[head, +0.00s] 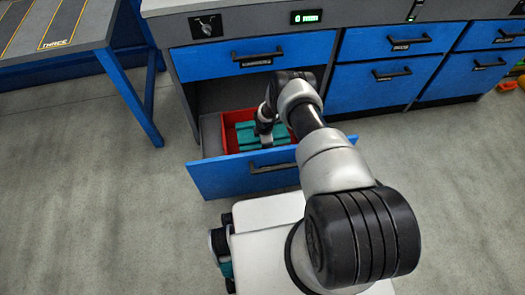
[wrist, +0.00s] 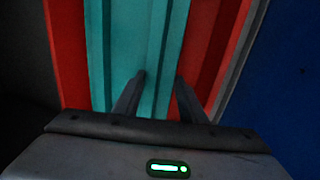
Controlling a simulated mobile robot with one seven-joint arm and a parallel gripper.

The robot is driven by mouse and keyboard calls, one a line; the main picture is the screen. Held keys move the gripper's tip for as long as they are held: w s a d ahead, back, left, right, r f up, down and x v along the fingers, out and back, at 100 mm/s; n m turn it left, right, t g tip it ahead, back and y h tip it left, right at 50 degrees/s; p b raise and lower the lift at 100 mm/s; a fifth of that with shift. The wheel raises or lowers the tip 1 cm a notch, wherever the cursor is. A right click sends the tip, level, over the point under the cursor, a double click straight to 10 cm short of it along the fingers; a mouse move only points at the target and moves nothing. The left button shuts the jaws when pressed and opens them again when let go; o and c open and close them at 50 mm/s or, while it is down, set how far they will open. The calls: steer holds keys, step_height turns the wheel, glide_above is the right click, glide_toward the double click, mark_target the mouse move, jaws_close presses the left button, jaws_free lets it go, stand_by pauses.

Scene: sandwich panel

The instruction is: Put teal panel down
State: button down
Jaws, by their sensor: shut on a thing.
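The teal panel (head: 275,135) is inside the red bin in the open lower drawer in the head view. In the wrist view the teal panel (wrist: 115,50) is ribbed and runs away from my gripper between red walls. My gripper (wrist: 160,80) points down into the bin, with its two fingers on the panel's right part. It is shut on the panel, with a gap between the fingertips. In the head view my gripper (head: 264,135) is partly hidden by my arm. I cannot tell whether the panel touches the bin floor.
The red bin (head: 230,118) stands in the pulled-out blue drawer (head: 225,178). A closed drawer (head: 215,62) is just above, below the counter edge. More closed blue drawers (head: 385,85) are at right. A blue-legged table (head: 130,95) is at left.

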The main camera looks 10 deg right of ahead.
steer(key=b+x, duration=0.1)
steer(key=x, duration=0.1)
steer(key=s+b+x, duration=0.1)
steer(key=x, duration=0.2)
steer(key=b+x, duration=0.1)
steer(key=x, duration=0.2)
steer(key=shift+s+f, duration=0.1)
steer(key=shift+s, duration=0.15)
steer(key=shift+a+f, duration=0.1)
steer(key=c, duration=1.1)
jaws_free()
steer(key=shift+s, duration=0.1)
